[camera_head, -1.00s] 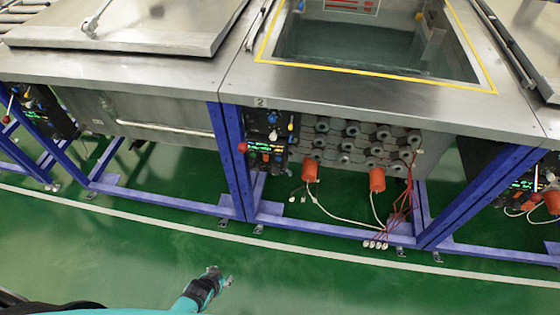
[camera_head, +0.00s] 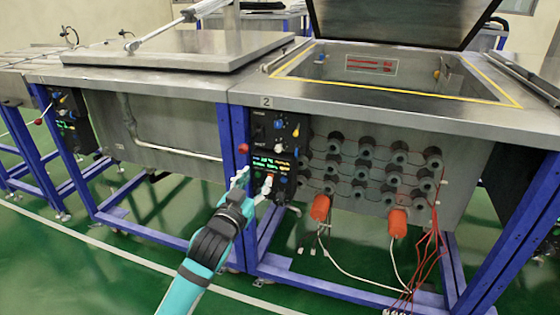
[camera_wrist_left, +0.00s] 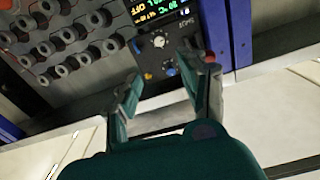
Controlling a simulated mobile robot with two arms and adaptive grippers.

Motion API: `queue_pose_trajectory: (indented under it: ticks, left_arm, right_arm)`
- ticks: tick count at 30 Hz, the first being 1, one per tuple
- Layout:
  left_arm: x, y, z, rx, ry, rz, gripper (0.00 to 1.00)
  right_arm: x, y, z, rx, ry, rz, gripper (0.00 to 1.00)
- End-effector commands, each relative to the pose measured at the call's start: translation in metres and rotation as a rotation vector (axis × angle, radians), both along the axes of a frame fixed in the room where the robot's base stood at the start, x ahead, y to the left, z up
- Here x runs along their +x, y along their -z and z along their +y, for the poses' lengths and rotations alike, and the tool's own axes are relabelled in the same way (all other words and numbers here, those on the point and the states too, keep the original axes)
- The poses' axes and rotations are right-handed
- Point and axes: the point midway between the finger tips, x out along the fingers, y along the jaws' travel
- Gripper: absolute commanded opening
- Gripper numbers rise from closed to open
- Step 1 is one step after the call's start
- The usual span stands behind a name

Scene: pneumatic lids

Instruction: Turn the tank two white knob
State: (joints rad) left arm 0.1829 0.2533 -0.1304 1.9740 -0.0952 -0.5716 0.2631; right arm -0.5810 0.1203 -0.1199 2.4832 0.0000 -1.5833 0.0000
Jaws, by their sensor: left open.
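The tank two control panel (camera_head: 258,133) hangs under the front edge beside the "2" label. Its small white knob (camera_head: 278,149) sits just above the green-lit display (camera_head: 270,164). My left gripper (camera_head: 254,183) is open and empty in front of the panel's lower part, below and to the left of the knob. In the left wrist view, the white knob (camera_wrist_left: 158,42) shows ahead, beyond and between the open fingers of the left gripper (camera_wrist_left: 162,75), and apart from them. My right gripper is not in view.
A red button (camera_head: 243,148) sits on the blue frame post left of the panel. Blue (camera_head: 279,125) and yellow (camera_head: 296,131) controls are above the knob. Orange plugs (camera_head: 320,207) with cables hang at right. Tank two's lid (camera_head: 395,20) is raised.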

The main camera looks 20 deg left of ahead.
Motion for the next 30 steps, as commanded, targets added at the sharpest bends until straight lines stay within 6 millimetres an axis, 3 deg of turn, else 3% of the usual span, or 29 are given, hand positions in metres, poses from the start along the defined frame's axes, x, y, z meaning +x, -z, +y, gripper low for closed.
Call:
queue_pose_trajectory:
  ticks: [12,18,24,30]
  left_arm:
    - [0.086,0.001,-0.004,-0.001,0.001,0.0,0.43]
    - [0.126,0.001,-0.005,0.0,0.001,0.002,0.43]
    - [0.152,0.001,-0.006,-0.001,0.001,0.002,0.43]
    - [0.163,0.001,-0.007,-0.001,0.002,0.002,0.43]
  right_arm:
    - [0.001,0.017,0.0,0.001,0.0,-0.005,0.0]
    - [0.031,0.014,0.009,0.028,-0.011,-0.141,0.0]
    - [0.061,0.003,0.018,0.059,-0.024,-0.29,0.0]
    - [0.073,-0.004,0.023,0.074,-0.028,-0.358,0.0]
